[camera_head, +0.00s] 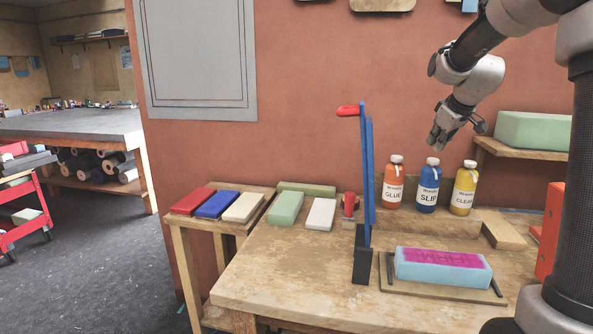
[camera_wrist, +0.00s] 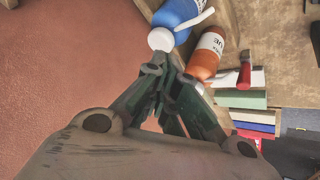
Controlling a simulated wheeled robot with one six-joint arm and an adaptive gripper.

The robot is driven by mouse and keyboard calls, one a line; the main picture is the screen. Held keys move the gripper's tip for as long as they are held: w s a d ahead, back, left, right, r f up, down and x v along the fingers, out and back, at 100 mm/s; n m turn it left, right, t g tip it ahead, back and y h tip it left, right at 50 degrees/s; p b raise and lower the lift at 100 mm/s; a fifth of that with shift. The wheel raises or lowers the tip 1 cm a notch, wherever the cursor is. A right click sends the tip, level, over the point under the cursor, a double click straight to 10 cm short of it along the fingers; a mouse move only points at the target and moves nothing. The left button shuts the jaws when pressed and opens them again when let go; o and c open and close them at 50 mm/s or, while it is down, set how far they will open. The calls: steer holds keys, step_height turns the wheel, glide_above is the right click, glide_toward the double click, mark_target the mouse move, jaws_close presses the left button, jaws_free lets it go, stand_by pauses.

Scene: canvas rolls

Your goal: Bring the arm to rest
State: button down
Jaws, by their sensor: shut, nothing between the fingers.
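My gripper (camera_head: 436,143) hangs from my arm at the upper right of the head view, in the air in front of the red wall and above the bottles. In the wrist view its fingers (camera_wrist: 168,88) come together with nothing seen between them. Below it stand an orange GLUE bottle (camera_head: 393,184), a blue SLIP bottle (camera_head: 428,187) and a yellow bottle (camera_head: 464,189) in a row. The blue bottle (camera_wrist: 180,14) and the orange bottle (camera_wrist: 207,52) show beyond the fingertips in the wrist view. The gripper looks apart from them.
A wooden bench (camera_head: 290,270) holds a blue upright stand (camera_head: 366,190) with a red handle, and a light-blue block with a magenta top (camera_head: 442,264) on a board. Several coloured blocks lie at the left. A shelf (camera_head: 520,153) with a green block (camera_head: 533,131) stands right of my gripper.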

steer(key=s+a+f+m+g, duration=0.1)
steer(key=s+a, duration=0.1)
steer(key=s, duration=1)
steer(key=s+a+f+m+g, duration=0.1)
steer(key=s+a+f+m, duration=0.1)
steer(key=s, duration=1.1)
steer(key=s+a+f+m+g, duration=0.1)
steer(key=s+a, duration=0.3)
steer(key=s, duration=0.8)
steer(key=shift+s+a+f+m, duration=0.15)
steer(key=shift+f+m, duration=0.25)
steer(key=shift+m, duration=0.1)
